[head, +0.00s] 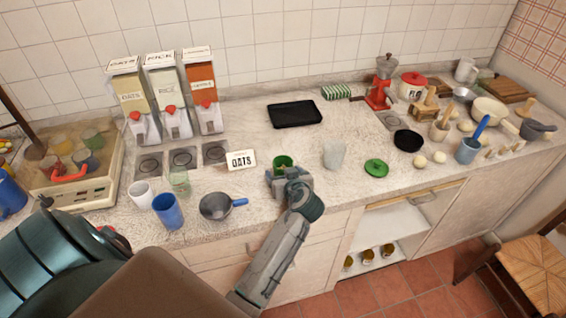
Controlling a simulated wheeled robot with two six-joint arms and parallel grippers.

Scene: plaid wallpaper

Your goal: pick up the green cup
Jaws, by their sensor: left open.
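The green cup (283,161) stands on the counter near its front edge, just right of the white OATS card. My left gripper (280,174) is at the cup's near side, with its jaws open. The gripper hides the lower part of the cup, so I cannot tell whether the fingers touch it. My right gripper is not in view.
A grey pan with a blue handle (216,206) and a blue cup (168,211) stand to the left.

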